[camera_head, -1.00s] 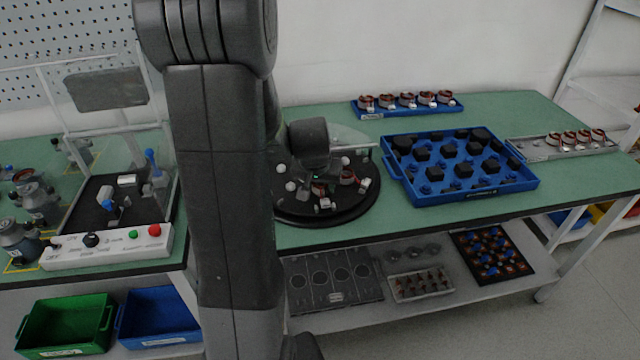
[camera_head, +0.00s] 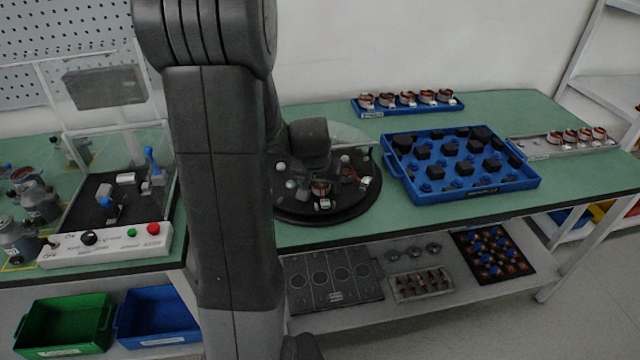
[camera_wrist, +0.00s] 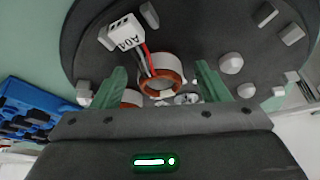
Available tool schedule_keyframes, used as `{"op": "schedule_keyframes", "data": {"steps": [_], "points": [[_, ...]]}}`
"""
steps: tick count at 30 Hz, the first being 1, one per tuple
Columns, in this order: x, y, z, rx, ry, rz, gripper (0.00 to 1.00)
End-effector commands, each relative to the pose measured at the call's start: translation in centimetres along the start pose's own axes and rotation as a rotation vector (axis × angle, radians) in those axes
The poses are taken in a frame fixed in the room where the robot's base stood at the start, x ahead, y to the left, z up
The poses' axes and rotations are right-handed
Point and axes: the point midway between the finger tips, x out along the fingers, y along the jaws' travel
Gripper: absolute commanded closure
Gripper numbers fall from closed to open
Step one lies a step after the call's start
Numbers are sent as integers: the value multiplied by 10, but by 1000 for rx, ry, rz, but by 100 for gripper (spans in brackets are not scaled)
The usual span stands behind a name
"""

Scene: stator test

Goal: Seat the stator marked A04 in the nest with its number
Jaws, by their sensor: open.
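The stator marked A04 shows in the wrist view as a copper-wound ring (camera_wrist: 161,82) with a white connector (camera_wrist: 122,37) reading A04 on dark and red leads. It lies on a round black plate (camera_wrist: 205,20). My gripper (camera_wrist: 160,68) is open, its two green fingers on either side of the ring, with no clear grip on it. Another copper ring (camera_wrist: 131,97) is partly hidden behind the left finger. In the head view the black plate (camera_head: 325,215) carries stators and white posts; my arm hides part of it. I cannot make out a numbered nest.
Right of the plate is a blue tray (camera_head: 398,187) with black blocks and blue pegs. Stators stand in a blue rack (camera_head: 372,115) behind and a grey rack (camera_head: 540,152) at right. At left is a test fixture (camera_head: 62,250) with buttons. Green tabletop (camera_head: 600,180) is clear at front right.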

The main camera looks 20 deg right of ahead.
Motion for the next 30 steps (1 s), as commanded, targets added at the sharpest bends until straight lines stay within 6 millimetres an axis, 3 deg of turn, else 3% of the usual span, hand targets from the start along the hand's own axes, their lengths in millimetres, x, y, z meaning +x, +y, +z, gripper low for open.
{"op": "schedule_keyframes", "data": {"steps": [8, 24, 30], "points": [[-14, 0, -1, 0, 2, 0, 32], [-111, 0, -1, -1, 4, -1, 32], [-133, 0, -1, 0, 2, -1, 32]]}}
